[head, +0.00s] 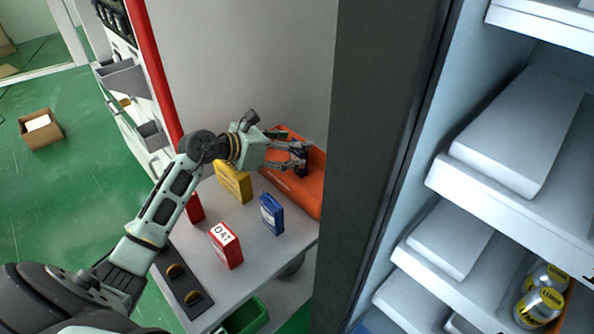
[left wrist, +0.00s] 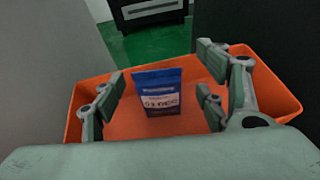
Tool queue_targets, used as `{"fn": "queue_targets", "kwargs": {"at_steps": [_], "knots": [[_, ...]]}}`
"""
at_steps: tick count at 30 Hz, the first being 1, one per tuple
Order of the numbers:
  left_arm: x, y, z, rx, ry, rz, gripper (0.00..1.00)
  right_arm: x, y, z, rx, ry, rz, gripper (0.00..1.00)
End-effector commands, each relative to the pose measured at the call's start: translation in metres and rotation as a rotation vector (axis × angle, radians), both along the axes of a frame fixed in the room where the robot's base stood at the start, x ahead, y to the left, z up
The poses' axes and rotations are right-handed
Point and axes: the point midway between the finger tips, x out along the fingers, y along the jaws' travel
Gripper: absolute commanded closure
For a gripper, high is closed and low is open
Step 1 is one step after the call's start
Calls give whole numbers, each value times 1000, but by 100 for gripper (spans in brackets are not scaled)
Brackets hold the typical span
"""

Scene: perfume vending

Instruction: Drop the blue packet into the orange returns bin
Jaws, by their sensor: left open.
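The orange returns bin (head: 303,192) sits at the back of the white table, partly hidden behind a dark upright panel; its rim also shows in the left wrist view (left wrist: 281,92). A blue packet (left wrist: 158,93) with a white label is upright between the spread fingers, over or inside the bin; it shows as a dark blue piece (head: 300,160) in the head view. I cannot tell whether it touches the bin floor. My left gripper (head: 291,155) is open at the bin, with gaps beside the packet (left wrist: 166,100). My right gripper is out of view.
On the table stand another blue box (head: 271,214), a red box marked OAT (head: 226,245) and a yellow box (head: 234,181). A red post (head: 152,62) rises at the table's left. White shelves (head: 510,185) with yellow-labelled cans stand at the right.

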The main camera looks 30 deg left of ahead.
Motion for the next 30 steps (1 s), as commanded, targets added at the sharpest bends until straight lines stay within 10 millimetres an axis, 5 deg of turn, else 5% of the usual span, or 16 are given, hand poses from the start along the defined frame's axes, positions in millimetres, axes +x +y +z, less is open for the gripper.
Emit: {"fn": "queue_targets", "kwargs": {"at_steps": [18, 30], "knots": [[-82, 45, 38, 1, 2, 1, 33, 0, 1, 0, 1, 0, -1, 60], [-97, 53, 46, 1, 0, 0, 33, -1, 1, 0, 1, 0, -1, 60]]}}
